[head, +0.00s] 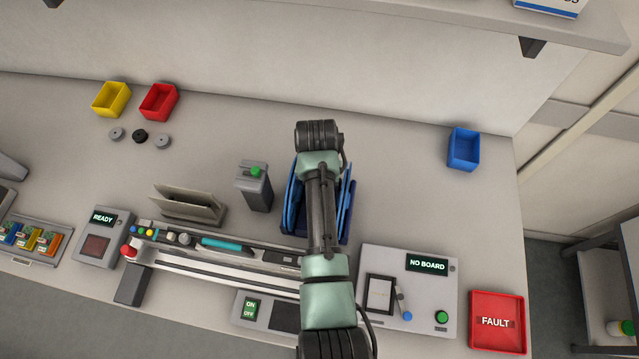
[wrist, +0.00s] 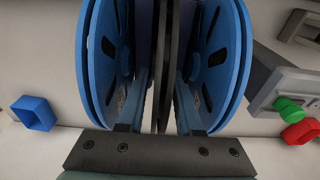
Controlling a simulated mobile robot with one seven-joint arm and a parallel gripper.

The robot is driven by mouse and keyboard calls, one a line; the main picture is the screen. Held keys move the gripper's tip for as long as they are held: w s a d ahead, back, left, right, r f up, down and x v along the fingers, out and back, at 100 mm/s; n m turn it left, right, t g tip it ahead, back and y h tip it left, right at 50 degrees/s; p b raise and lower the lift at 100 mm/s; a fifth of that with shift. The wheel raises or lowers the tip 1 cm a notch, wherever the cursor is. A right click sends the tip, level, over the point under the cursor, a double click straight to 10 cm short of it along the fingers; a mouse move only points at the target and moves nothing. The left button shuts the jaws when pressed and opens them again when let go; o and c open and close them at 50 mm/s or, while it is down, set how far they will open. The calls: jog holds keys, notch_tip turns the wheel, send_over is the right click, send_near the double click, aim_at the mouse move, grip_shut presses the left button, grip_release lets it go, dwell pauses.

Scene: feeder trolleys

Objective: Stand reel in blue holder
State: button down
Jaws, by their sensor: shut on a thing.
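My gripper (wrist: 163,75) is shut on a dark grey reel (wrist: 164,45), seen edge-on in the wrist view. Blue slotted discs that look like reels stand on either side of it, one group at left (wrist: 97,65) and one at right (wrist: 222,60), with the dark reel upright between them. In the head view my arm covers the gripper and the held reel. A dark blue holder (head: 345,225) shows beside and beneath the arm, with a blue disc (head: 289,200) at its left. I cannot tell whether the held reel touches the holder's floor.
A grey box with a green top (head: 254,190) stands close left. The NO BOARD panel (head: 405,262) and a red FAULT tray (head: 497,342) lie right and front. Blue (head: 463,149), red (head: 158,102) and yellow (head: 111,99) bins stand at the back.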

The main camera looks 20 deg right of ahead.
jog(key=shift+f, duration=0.15)
jog(key=c, duration=0.5)
grip_release()
jog(key=r, duration=0.4)
jog(key=s+r+b, duration=0.1)
jog(key=r, duration=0.3)
jog(key=a+r, duration=0.1)
jog(key=r, duration=0.4)
jog(key=shift+s+b, duration=0.15)
jog(key=shift+b, duration=0.25)
